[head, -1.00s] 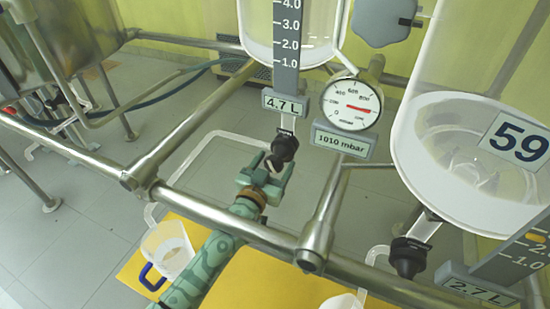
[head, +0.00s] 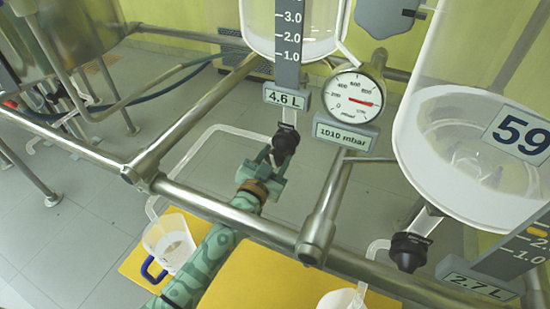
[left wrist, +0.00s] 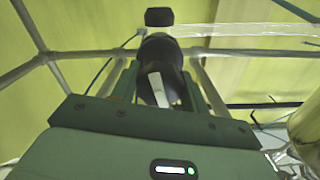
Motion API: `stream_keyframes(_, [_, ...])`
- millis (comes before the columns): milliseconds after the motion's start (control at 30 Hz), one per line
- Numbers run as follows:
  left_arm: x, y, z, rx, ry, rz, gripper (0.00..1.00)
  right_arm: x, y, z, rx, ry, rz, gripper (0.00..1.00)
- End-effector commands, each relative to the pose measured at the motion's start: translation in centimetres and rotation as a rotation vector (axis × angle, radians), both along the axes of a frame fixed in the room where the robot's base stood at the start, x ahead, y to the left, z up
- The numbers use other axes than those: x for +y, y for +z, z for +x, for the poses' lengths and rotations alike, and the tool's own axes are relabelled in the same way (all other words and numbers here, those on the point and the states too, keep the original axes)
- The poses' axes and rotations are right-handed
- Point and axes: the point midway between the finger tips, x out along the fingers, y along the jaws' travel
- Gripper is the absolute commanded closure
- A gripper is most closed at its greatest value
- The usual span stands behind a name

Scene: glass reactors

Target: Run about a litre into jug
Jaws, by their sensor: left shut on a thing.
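My left gripper (head: 278,160) is shut on the black valve knob (head: 286,138) below the middle glass reactor (head: 322,28). In the left wrist view the dark knob (left wrist: 160,58) sits between the fingers. The reactor's scale label (head: 287,98) reads 4.6 L. A clear outlet tube (head: 206,135) runs from this valve down to the left. It ends over a clear jug (head: 168,240) with a blue handle, which holds some liquid. The jug stands on a yellow surface (head: 142,268). My right gripper is not in view.
A second reactor (head: 470,135), marked 59, has its own black valve (head: 408,252) and a 2.7 L label (head: 478,286). Another jug (head: 338,299) stands below it, partly cut off. A dial gauge (head: 353,97) is labelled 1010 mbar. Steel rails (head: 220,212) cross close to my left arm.

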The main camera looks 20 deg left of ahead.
Motion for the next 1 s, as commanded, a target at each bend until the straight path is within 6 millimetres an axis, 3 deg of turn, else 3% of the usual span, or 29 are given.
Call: stream_keyframes(1000, [0.07, -0.14, -0.08, -0.029, -0.003, 0.959, 0.78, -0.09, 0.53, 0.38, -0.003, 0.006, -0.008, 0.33])
